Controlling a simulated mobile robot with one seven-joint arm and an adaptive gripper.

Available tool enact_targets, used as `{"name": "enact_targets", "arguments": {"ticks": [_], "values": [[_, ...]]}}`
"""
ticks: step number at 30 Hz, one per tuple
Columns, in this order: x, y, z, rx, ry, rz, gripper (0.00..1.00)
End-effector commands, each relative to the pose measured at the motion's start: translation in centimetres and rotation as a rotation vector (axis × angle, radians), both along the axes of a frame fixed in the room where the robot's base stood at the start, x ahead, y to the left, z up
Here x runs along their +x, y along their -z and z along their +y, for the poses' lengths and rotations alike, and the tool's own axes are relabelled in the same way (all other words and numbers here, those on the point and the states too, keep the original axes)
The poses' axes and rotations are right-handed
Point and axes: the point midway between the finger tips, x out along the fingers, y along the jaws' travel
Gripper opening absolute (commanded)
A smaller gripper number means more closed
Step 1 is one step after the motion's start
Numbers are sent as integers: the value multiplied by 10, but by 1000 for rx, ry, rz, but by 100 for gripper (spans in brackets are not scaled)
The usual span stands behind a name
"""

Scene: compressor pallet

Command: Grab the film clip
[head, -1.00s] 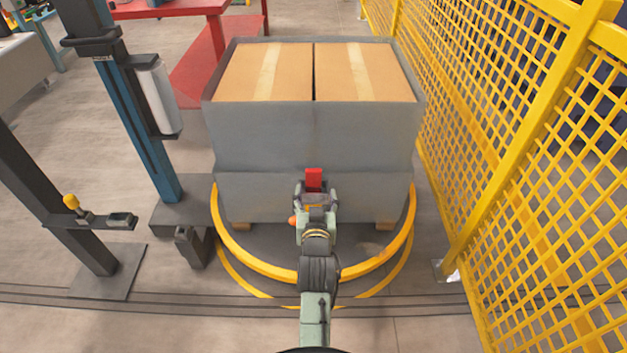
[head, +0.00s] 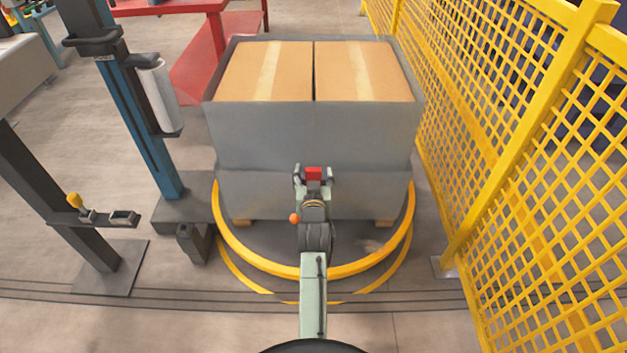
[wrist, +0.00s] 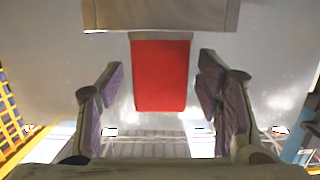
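The film clip is a red block (head: 314,174) against the front face of the grey-wrapped load (head: 265,190). In the wrist view the red clip (wrist: 160,75) stands between my fingers, with a visible gap on each side. My gripper (head: 314,177) is open around it in the head view, with one finger to its left and one to its right. In the wrist view my gripper (wrist: 160,80) shows its purple-grey pads spread apart, touching nothing that I can see. The gripper hides the clip's lower part in the head view.
Two cardboard boxes (head: 265,72) top the load, which stands on a turntable with a yellow ring (head: 340,268). A blue mast with a film roll (head: 160,95) stands left. A yellow mesh fence (head: 500,130) runs along the right. The floor in front is clear.

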Motion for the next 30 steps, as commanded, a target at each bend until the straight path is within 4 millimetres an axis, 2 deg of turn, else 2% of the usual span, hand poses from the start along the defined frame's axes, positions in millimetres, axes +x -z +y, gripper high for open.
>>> {"name": "enact_targets", "arguments": {"ticks": [2, 22, 30], "values": [[0, 0, 0, 0, 0, 0, 53], [0, 0, 0, 0, 0, 0, 8], [0, -1, 0, 0, 0, -2, 7]]}}
